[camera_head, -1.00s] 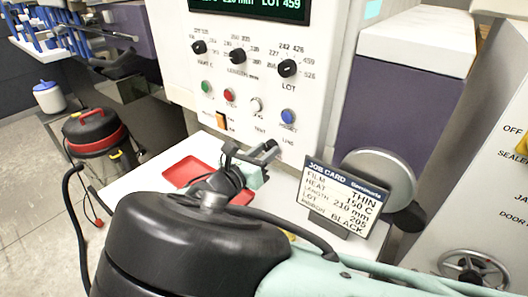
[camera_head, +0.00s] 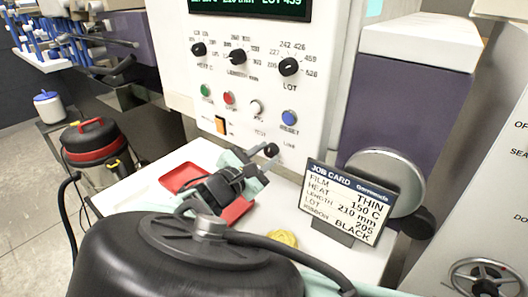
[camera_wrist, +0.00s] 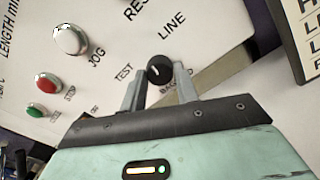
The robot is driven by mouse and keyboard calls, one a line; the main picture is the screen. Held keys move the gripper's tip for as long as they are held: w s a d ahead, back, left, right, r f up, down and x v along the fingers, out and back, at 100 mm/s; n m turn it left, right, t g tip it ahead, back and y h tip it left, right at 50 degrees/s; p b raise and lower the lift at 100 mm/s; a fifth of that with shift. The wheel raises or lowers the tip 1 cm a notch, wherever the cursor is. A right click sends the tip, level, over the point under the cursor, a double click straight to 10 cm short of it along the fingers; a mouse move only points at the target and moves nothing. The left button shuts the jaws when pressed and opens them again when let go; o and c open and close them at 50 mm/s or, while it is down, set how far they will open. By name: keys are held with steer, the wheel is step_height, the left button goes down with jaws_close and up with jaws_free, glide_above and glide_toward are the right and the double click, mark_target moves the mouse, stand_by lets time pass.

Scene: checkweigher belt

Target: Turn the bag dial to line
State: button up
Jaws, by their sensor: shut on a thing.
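The bag dial is a small black knob (camera_wrist: 160,70) low on the white machine panel, with TEST printed to its left and LINE to its upper right in the wrist view. A pale mark shows on its face, too small to read its heading surely. My gripper (camera_wrist: 158,78) is shut on the dial, one grey finger on each side. A label below the dial is partly hidden by a finger. In the head view the dial (camera_head: 271,150) shows at the tips of my gripper (camera_head: 263,157), and my arm hides part of the area below.
Three black knobs, including the LOT knob (camera_head: 289,66), and coloured buttons, including the blue RESET button (camera_head: 289,118), sit above the dial. A job card (camera_head: 345,203) stands to the right on the white table. A red tray (camera_head: 181,177) lies left, behind my gripper.

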steer(key=shift+m+b, duration=0.9)
steer(key=shift+m, duration=0.9)
steer(key=o, duration=1)
steer(key=shift+c, duration=0.2)
steer(key=shift+s+a, duration=0.1)
